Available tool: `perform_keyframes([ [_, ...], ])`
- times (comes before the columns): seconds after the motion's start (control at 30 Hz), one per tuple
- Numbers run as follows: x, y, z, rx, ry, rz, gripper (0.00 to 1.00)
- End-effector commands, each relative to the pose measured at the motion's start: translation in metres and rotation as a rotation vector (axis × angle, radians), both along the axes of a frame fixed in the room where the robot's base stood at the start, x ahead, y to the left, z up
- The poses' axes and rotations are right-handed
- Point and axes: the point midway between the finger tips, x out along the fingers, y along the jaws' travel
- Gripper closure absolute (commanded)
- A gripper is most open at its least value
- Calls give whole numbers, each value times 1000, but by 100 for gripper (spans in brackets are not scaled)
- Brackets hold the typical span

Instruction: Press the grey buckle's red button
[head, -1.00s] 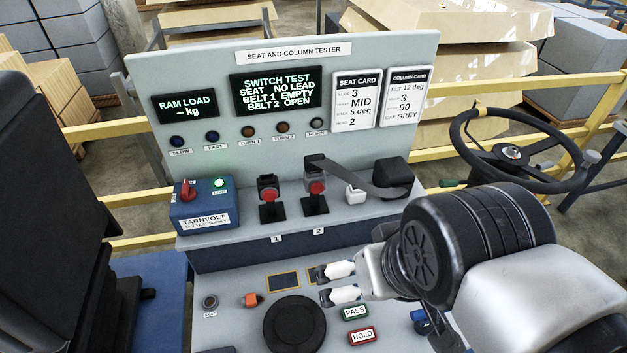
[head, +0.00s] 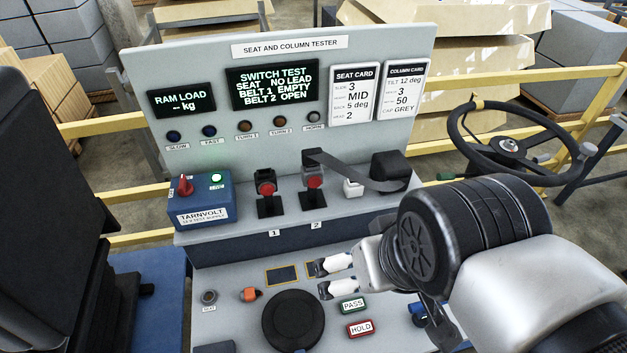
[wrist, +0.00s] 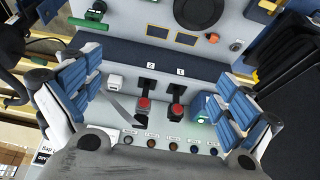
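Two buckles with red buttons stand on the tester's ledge. The one at label 2, greyer in body, is the grey buckle (head: 311,171); a dark strap reaches its top. Its red button (head: 314,181) faces forward, and it also shows in the wrist view (wrist: 143,103). The black buckle (head: 266,186) at label 1 stands left of it, and in the wrist view (wrist: 177,109) to its right. My gripper (head: 322,278) is open and empty, above the lower panel and in front of the ledge. In the wrist view its fingers (wrist: 160,72) spread either side of both buckles, touching neither.
A strap reel (head: 389,171) and a small white block (head: 353,188) stand right of the grey buckle. The blue supply box (head: 203,203) is at the ledge's left. A round black pad (head: 293,321), PASS button (head: 353,305) and HOLD button (head: 360,328) are on the lower panel.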

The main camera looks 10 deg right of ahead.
Motion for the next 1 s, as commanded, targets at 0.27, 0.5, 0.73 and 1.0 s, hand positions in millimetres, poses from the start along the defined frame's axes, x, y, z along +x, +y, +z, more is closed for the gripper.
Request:
perform_keyframes([
  [0.27, 0, 0, 0, 0, 0, 0, 25],
  [0.5, 0, 0, 0, 0, 0, 0, 41],
  [0.73, 0, 0, 0, 0, 0, 0, 56],
  [1.0, 0, 0, 0, 0, 0, 0, 74],
])
